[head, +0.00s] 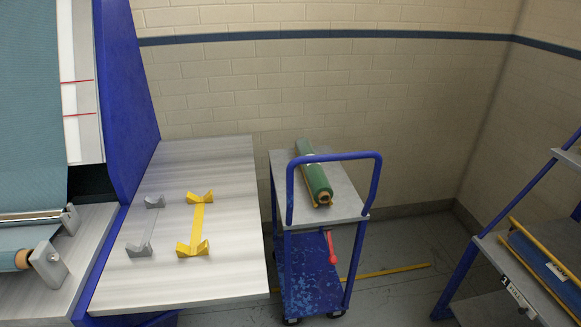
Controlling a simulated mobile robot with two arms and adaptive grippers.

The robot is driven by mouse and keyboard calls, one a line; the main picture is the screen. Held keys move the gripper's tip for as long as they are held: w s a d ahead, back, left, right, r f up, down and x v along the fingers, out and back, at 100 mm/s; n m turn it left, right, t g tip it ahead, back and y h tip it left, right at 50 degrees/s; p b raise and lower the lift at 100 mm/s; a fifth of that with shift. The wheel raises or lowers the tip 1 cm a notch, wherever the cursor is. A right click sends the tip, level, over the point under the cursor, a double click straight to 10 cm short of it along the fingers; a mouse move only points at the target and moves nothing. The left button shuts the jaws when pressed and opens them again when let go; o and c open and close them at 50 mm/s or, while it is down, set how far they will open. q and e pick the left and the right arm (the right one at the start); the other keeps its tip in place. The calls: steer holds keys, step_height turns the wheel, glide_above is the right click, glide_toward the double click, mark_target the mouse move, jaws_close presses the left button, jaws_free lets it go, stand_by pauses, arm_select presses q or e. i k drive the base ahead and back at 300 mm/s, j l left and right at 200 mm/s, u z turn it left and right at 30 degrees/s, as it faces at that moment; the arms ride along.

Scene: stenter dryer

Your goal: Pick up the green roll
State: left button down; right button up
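The green roll (314,174) lies lengthwise on the grey top shelf of a blue cart (340,209). Its near end shows a tan core, and a yellow strip shows along its side. The cart's blue handle frame (290,189) rises around the near part of the roll. Neither of my grippers is in the head view, and nothing is touching the roll.
Left of the cart, a grey table (240,225) holds a yellow cradle (197,226) and a grey cradle (146,230), both empty. A blue machine (125,90) stands at far left. A rack with a blue roll (545,262) stands at right. Floor between cart and rack is mostly clear.

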mark_target(321, 189)
steer(key=i+l+u, duration=0.1)
steer(key=u, duration=0.3)
steer(key=i+l+u, duration=0.1)
steer(key=u, duration=0.35)
steer(key=l+u, duration=0.25)
steer(key=u, duration=0.15)
steer(key=i+l+u, duration=0.1)
steer(key=l+u, duration=0.15)
steer(key=u, duration=0.2)
